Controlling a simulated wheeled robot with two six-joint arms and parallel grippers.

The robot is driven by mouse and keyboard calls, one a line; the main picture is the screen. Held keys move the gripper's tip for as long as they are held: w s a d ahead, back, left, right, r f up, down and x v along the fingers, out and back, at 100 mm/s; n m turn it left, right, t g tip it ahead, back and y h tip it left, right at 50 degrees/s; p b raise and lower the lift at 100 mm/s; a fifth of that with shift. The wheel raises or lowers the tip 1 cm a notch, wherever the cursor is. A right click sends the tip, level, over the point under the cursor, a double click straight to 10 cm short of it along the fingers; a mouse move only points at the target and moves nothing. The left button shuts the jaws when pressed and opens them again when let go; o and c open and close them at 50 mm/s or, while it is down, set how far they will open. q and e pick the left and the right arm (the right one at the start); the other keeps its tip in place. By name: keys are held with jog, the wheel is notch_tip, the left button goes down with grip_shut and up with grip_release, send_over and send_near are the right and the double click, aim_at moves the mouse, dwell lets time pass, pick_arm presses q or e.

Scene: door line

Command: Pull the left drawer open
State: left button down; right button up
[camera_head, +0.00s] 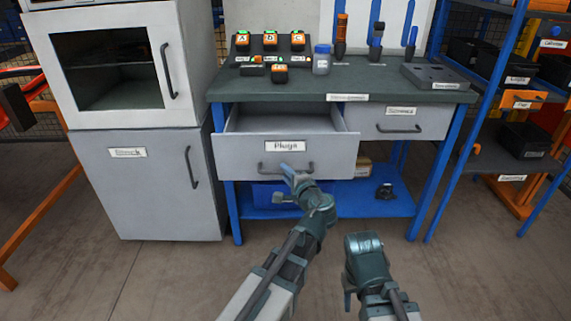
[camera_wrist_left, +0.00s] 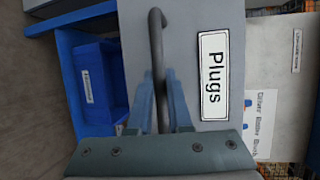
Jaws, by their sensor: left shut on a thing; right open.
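The left drawer (camera_head: 240,156), labelled "Plugs", stands pulled out from the bench, and its open inside shows from above. Its dark bar handle (camera_head: 264,170) is on the front below the label. My left gripper (camera_head: 291,172) is at the handle. In the left wrist view the two fingers (camera_wrist_left: 162,98) are shut around the handle bar (camera_wrist_left: 156,50), beside the "Plugs" label. My right gripper (camera_head: 352,290) is low in front of the bench, apart from everything; its fingers are mostly hidden in the head view.
The right drawer (camera_head: 432,123) is shut. The bench top (camera_head: 300,88) holds chargers, a jar and a grey block. A white cabinet (camera_head: 150,185) stands close on the left, a blue shelf rack (camera_head: 490,85) on the right. The floor in front is clear.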

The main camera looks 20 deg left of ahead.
pick_arm(q)
jog(key=shift+s+d, duration=0.15)
jog(key=shift+s, duration=0.35)
jog(key=shift+s+d, duration=0.15)
jog(key=shift+s, duration=0.35)
jog(key=c, duration=0.8)
grip_release()
jog(key=shift+c, duration=0.2)
